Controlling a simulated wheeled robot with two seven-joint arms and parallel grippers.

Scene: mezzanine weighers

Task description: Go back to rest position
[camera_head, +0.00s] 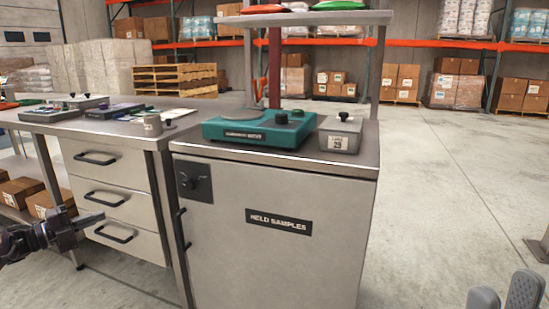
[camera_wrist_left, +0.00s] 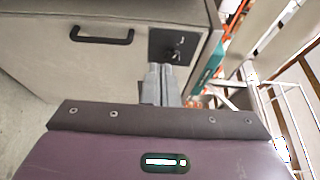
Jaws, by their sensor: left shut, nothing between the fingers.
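My left gripper (camera_head: 92,218) reaches in from the left, in front of the drawers. In the left wrist view its grey fingers (camera_wrist_left: 163,82) are together with nothing between them. They overlap the lower edge of the black latch plate (camera_wrist_left: 174,46) in that picture. In the head view the gripper is apart from that plate (camera_head: 195,182), to its left. My right gripper (camera_head: 503,292) is at the bottom right corner, over the floor. Its two grey fingertips show with a gap and nothing between them; the rest is cut off.
The held samples cabinet (camera_head: 268,265) stands in the middle, with a teal scale (camera_head: 258,128) and a grey box (camera_head: 340,134) on top. Drawers (camera_head: 120,205) with black handles are left of it. Brown cartons (camera_head: 20,192) lie on a low shelf.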

